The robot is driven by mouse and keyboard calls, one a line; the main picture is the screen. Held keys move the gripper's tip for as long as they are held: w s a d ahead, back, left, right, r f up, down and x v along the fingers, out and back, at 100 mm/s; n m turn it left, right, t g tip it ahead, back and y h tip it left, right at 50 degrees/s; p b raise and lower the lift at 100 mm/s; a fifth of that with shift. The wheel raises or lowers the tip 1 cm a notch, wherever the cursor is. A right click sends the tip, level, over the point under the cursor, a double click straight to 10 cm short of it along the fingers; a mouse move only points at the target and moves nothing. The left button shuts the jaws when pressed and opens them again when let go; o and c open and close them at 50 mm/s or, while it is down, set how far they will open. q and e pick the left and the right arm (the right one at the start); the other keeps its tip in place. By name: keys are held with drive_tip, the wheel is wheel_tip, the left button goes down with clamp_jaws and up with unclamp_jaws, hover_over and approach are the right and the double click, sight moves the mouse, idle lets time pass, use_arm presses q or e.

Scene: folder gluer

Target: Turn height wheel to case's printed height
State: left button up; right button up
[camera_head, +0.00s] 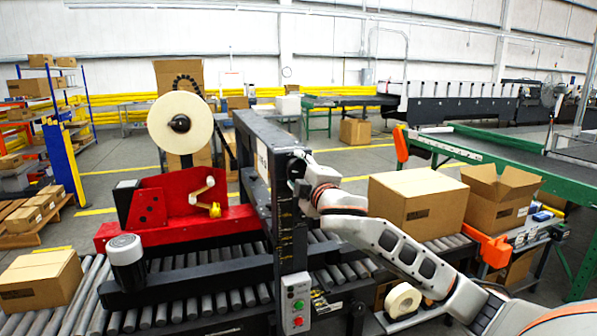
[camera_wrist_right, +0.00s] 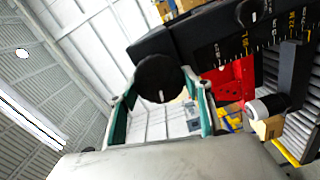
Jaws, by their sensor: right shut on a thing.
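The case sealer's dark column (camera_head: 285,215) stands at the middle of the head view. My right gripper (camera_head: 297,168) is at its upper right side. In the right wrist view my right gripper (camera_wrist_right: 161,97) has its teal-padded fingers on both sides of the black round height wheel (camera_wrist_right: 160,77), shut on it. A short white mark shows on the wheel's face. A scale with white ticks and yellow numbers (camera_wrist_right: 262,42) shows on the dark frame, tilted and too small to read surely. A closed cardboard case (camera_head: 418,205) sits right of the column; its print is unreadable. My left gripper is not in view.
A red tape head (camera_head: 165,208) with a white tape roll (camera_head: 180,122) is left of the column. A control box with buttons (camera_head: 296,303) is on the column's front. An open carton (camera_head: 500,197) stands at right, another case (camera_head: 40,280) at left on rollers.

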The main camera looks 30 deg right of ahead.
drive_tip(key=n, duration=0.5)
drive_tip(key=shift+f+n, duration=0.2)
drive_tip(key=shift+n, duration=0.1)
drive_tip(key=n, duration=0.6)
drive_tip(key=shift+d+f, duration=0.1)
drive_tip(key=shift+f, duration=0.05)
drive_tip(key=n, duration=0.6)
drive_tip(key=shift+s+d+f+n, duration=0.1)
drive_tip(key=shift+d+n, duration=0.05)
drive_tip(key=shift+n, duration=0.15)
drive_tip(key=n, duration=0.5)
drive_tip(key=shift+d+n, duration=0.2)
drive_tip(key=shift+n, duration=0.2)
drive_tip(key=shift+n, duration=0.3)
drive_tip(key=o, duration=1.1)
